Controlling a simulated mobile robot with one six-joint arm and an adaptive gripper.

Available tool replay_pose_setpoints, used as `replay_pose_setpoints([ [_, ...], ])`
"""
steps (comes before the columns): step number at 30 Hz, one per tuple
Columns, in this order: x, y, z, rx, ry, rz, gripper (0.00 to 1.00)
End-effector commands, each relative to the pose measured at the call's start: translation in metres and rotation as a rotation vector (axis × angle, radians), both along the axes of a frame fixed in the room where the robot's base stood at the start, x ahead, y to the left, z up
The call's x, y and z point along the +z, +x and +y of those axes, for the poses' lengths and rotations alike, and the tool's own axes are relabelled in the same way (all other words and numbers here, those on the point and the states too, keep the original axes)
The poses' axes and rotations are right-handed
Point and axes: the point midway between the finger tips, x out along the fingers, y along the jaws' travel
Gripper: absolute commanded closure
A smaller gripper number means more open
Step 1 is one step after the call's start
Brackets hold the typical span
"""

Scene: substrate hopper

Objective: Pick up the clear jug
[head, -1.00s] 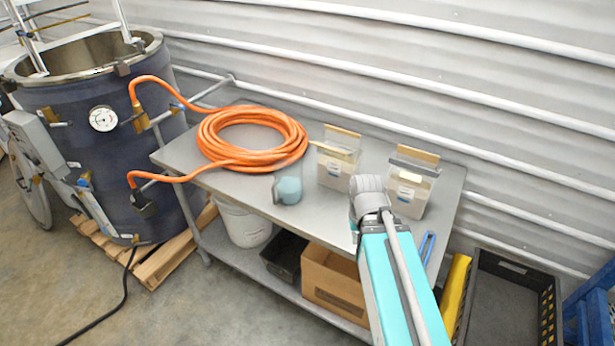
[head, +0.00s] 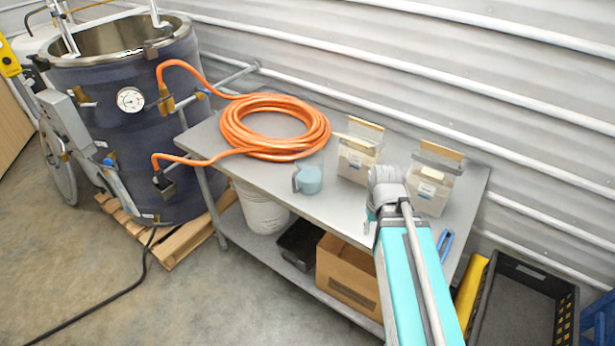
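The clear jug (head: 309,178), a small translucent bluish vessel with a handle on its left side, stands upright on the grey metal table (head: 285,205), just in front of the orange hose coil. My arm reaches in from the lower right. Its grey wrist end is over the table, to the right of the jug and apart from it. My gripper (head: 370,212) shows only as a small grey part beside the wrist, mostly hidden by the arm. I cannot tell whether its fingers are open or shut.
An orange hose coil (head: 274,127) lies behind the jug. Two boxy containers (head: 358,157) (head: 432,184) stand to its right, near my wrist. A blue tool (head: 445,246) lies at the right. A bucket (head: 262,212) and cardboard box (head: 347,272) sit on the lower shelf. A large drum (head: 135,150) stands left.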

Motion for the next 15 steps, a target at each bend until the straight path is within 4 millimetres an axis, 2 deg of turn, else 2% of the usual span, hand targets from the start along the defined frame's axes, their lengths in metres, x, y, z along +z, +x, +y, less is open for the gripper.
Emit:
replay_pose_setpoints([
  [8,0.026,0.058,0.025,0.308,-0.001,-0.006,0.56],
  [15,0.051,0.120,0.065,0.699,-0.004,-0.011,0.56],
])
